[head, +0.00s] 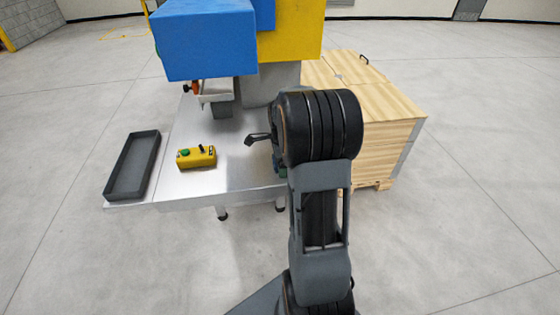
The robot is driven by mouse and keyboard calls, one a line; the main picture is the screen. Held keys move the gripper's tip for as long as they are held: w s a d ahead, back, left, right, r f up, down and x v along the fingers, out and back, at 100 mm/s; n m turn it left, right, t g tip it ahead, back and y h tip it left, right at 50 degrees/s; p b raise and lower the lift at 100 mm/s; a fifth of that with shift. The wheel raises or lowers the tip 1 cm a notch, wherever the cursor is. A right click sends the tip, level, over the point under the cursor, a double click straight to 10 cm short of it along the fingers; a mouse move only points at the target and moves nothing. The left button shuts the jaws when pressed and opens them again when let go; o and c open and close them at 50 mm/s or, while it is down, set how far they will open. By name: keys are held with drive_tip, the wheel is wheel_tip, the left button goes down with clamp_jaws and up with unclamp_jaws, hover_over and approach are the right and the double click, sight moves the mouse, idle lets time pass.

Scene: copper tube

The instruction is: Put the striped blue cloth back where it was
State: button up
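No striped blue cloth shows in the head view. My arm rises in the right middle of the view, and its thick dark joint covers part of the metal table (240,177). A small dark piece (257,138) sticks out to the left of that joint, over the table. It looks like part of my gripper, but I cannot be sure. The rest of the gripper is hidden behind the arm, so its fingers and anything between them cannot be made out.
A blue and yellow machine (205,40) stands at the back of the table. A yellow control box (196,157) with a green button sits on the table. A dark shallow tray (155,170) is at the left edge. A wooden crate (385,135) stands right. The floor around is clear.

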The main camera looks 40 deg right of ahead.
wheel_tip(320, 180, up, 12)
drive_tip(key=shift+r, duration=0.2)
idle(0.4)
idle(0.5)
